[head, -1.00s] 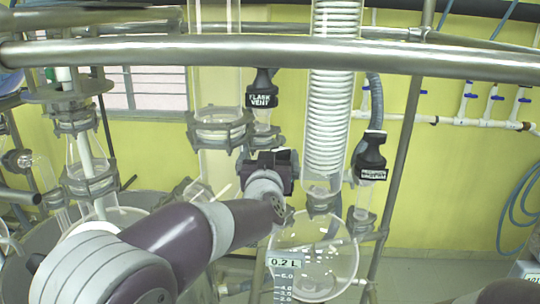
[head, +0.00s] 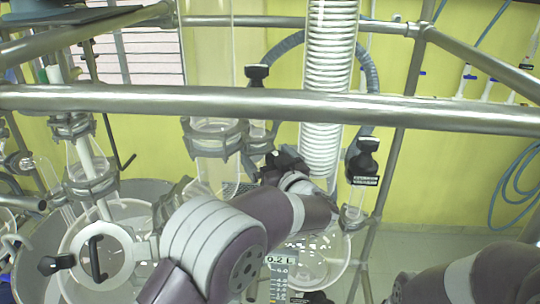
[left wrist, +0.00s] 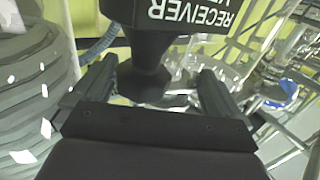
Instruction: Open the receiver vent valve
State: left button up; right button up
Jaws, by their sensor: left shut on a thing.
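The receiver vent valve has a black handle (left wrist: 180,18) with white lettering starting "RECEIVER VE", cut off at the top of the left wrist view. Its narrower black stem stands between the fingers of my left gripper (left wrist: 155,82), which is shut on it. In the head view my left gripper (head: 284,162) is in front of the glassware, left of the coiled condenser. The arm and gripper hide most of the valve there. My right arm shows at the lower right of the head view, but its gripper is out of frame.
A horizontal steel rail (head: 400,108) crosses in front of the glassware. The flask vent valve (head: 257,76) is above left of my gripper, and another black labelled valve (head: 364,162) is to its right. A glass condenser (head: 330,70) stands close by. A graduated receiver (head: 318,264) is below.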

pick_arm(q)
jog(key=shift+o, duration=0.6)
jog(key=shift+d+r, duration=0.1)
jog(key=shift+d, duration=0.25)
jog(key=shift+c, duration=0.9)
